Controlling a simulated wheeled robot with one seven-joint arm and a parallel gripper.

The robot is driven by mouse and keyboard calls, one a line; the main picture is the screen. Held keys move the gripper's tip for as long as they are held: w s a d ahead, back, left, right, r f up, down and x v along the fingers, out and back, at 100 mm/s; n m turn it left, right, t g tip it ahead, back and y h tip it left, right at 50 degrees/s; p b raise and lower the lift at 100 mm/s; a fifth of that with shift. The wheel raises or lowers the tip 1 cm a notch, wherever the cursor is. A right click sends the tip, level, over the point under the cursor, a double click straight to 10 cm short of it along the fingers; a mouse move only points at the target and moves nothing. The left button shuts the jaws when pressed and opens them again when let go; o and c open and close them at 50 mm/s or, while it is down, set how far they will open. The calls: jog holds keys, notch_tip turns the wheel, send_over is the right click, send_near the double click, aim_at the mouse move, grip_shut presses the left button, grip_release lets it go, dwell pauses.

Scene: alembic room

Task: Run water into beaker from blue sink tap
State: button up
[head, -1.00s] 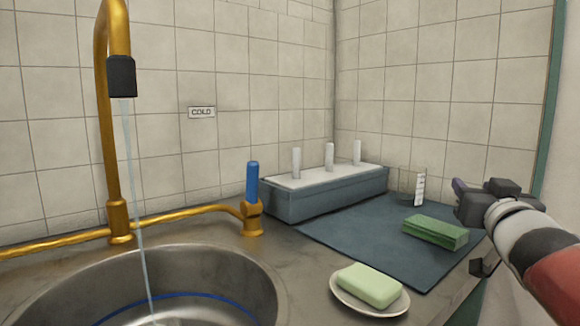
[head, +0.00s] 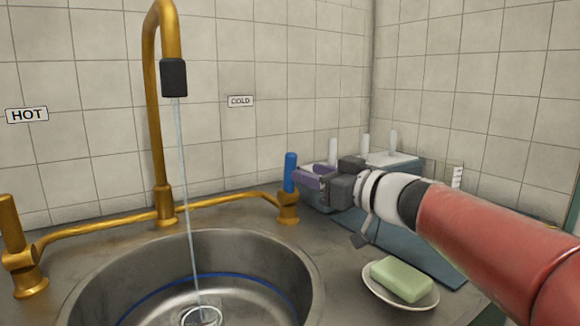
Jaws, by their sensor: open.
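Water (head: 186,190) runs in a thin stream from the black nozzle of the gold tap (head: 156,110) into the steel sink (head: 100,295). The blue handle (head: 290,172) stands upright on the gold valve at the right, by the COLD sign. My gripper (head: 307,177), with purple finger pads, is open just right of the blue handle. I cannot tell whether it touches it. No beaker is clearly seen. A small upright strip with marks (head: 457,177) stands at the back right, and I cannot tell whether it belongs to a glass vessel.
A gold valve handle (head: 12,222) stands at the left under the HOT sign (head: 27,115). Green soap (head: 402,279) lies on a white dish (head: 425,300) right of the sink.

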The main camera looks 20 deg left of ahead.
aim_at(291, 191)
jog(key=x, duration=0.6)
jog(key=shift+w+a, duration=0.25)
jog(key=shift+a, duration=0.1)
grip_shut()
jog(key=shift+f, duration=0.1)
